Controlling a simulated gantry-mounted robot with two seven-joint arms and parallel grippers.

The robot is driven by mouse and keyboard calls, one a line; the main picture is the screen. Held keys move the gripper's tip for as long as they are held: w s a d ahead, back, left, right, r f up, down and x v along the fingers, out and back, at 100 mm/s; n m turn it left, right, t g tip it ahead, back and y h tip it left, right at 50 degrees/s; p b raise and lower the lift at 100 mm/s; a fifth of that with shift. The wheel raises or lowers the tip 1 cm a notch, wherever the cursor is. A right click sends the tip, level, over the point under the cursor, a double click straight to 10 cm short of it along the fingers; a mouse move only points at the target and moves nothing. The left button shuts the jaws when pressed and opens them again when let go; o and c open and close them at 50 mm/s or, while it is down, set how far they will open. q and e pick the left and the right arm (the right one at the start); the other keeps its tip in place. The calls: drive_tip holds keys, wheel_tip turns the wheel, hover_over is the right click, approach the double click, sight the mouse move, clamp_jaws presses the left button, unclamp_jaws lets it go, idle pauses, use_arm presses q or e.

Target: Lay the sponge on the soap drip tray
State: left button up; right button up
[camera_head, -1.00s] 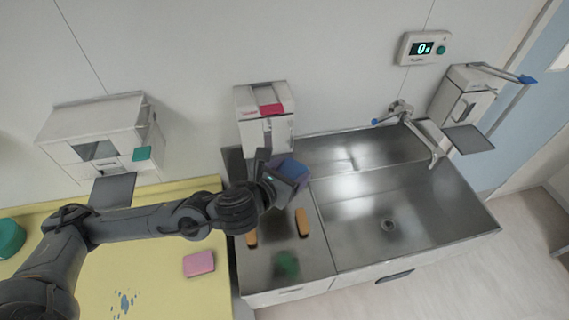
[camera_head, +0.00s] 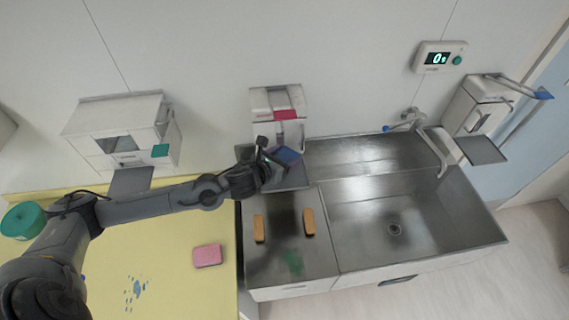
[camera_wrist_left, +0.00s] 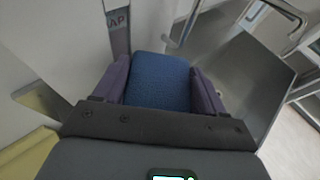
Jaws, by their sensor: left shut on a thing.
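The blue sponge (camera_head: 289,155) is held in my left gripper (camera_head: 280,158), just in front of the soap dispenser (camera_head: 277,102) with the red label. In the left wrist view the sponge (camera_wrist_left: 158,82) sits between the two purple-grey fingers, which are shut on it. The grey soap drip tray (camera_head: 294,181) juts out below the dispenser and shows partly under the gripper. The sponge appears above it, but I cannot tell the gap. My right gripper is out of view.
Two orange-brown blocks (camera_head: 308,222) lie on the steel counter below, with a green patch nearby. The sink basin (camera_head: 410,215) and tap (camera_head: 437,150) are to the right. A pink block (camera_head: 207,255) lies on the yellow counter. Another dispenser (camera_head: 122,130) hangs at left.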

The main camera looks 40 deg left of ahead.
use_arm(q)
wheel_tip(320, 180, down, 4)
drive_tip(key=shift+r, duration=0.2)
drive_tip(key=shift+f, duration=0.15)
drive_tip(key=shift+f, duration=0.15)
drive_tip(key=o, duration=0.7)
drive_tip(key=shift+r, duration=0.2)
